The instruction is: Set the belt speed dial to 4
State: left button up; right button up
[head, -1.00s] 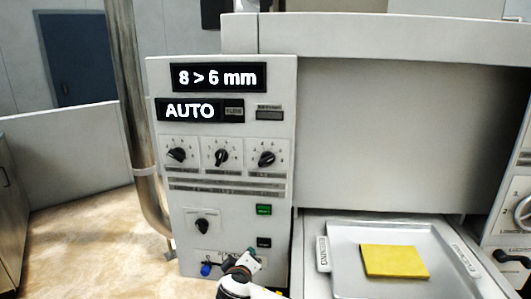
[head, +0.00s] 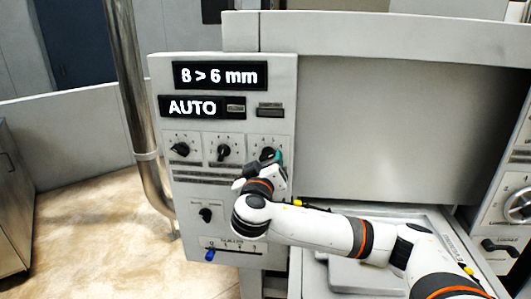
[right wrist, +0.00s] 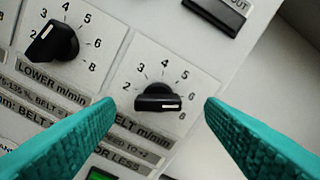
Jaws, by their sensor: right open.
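The belt speed dial (right wrist: 158,102), marked "BELT m/min", is a black knob on a white plate numbered 2 to 8. Its white mark faces right, toward the 6 and 8 side; the exact reading is hard to tell. In the head view the dial (head: 268,153) is the rightmost of the upper row, partly covered by my right gripper (head: 277,166). In the right wrist view the teal fingers of my right gripper (right wrist: 160,106) are open, one on each side of the knob, apart from it. My left gripper is not in view.
The "LOWER m/min" dial (right wrist: 52,42) is close on the left. Another dial (head: 205,214) and a blue-knobbed slider (head: 210,254) sit lower on the panel. Displays (head: 220,75) above read "8 > 6 mm" and "AUTO". My right arm covers much of the tray (head: 440,235).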

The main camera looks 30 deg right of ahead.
aim_at(267, 155)
jog(key=shift+p+x, duration=0.3)
jog(key=shift+x, duration=1.15)
jog(key=shift+c, duration=0.4)
jog(key=shift+a, duration=0.1)
jog(key=c, duration=0.9)
jog(key=shift+f, duration=0.15)
